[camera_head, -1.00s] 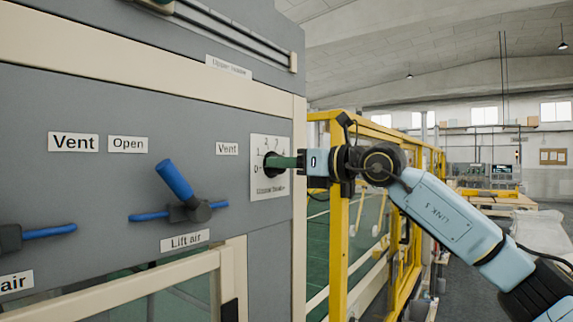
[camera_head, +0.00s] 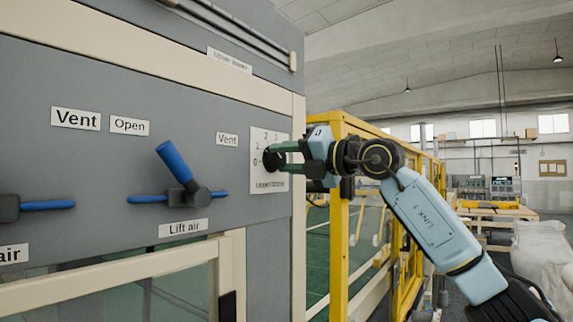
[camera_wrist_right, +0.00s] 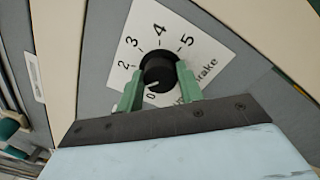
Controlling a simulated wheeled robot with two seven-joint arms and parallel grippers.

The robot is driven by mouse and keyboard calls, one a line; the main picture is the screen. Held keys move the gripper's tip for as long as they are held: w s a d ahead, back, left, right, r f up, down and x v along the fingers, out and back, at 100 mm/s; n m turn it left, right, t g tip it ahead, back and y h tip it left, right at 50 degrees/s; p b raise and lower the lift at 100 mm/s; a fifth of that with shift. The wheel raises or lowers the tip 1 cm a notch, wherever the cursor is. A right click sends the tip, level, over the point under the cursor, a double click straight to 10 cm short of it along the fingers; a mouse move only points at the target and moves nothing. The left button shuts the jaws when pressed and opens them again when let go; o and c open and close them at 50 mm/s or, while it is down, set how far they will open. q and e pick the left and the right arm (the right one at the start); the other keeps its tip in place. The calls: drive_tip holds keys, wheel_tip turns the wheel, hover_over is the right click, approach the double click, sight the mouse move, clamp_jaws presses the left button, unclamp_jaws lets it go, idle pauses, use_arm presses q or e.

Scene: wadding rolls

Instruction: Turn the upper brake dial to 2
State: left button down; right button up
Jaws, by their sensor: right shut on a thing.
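The upper brake dial is a black round knob (camera_head: 273,160) on a white scale plate (camera_head: 257,146) at the right end of the grey panel. In the right wrist view the knob (camera_wrist_right: 158,68) shows a white mark pointing at or close to 0. The numbers 2 to 5 run around it; 1 is hidden, and the plate's lettering is partly covered. My right gripper (camera_head: 284,158) is shut on the knob, with one green finger on each side. Its fingers also show in the right wrist view (camera_wrist_right: 159,84). My left gripper is out of view.
A blue lift air lever (camera_head: 175,163) stands out from the panel left of the dial, with another blue handle (camera_head: 47,204) at far left. A yellow guard frame (camera_head: 340,220) stands close behind my right wrist.

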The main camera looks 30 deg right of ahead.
drive_tip(key=m+b, duration=0.1)
drive_tip(key=m, duration=0.5)
drive_tip(key=shift+m+b, duration=0.3)
drive_tip(key=shift+m, duration=0.1)
idle(0.3)
drive_tip(key=o, duration=1)
drive_tip(key=shift+f, duration=0.1)
drive_tip(key=b+v, duration=0.3)
drive_tip(key=v, duration=1)
drive_tip(key=shift+s, duration=0.25)
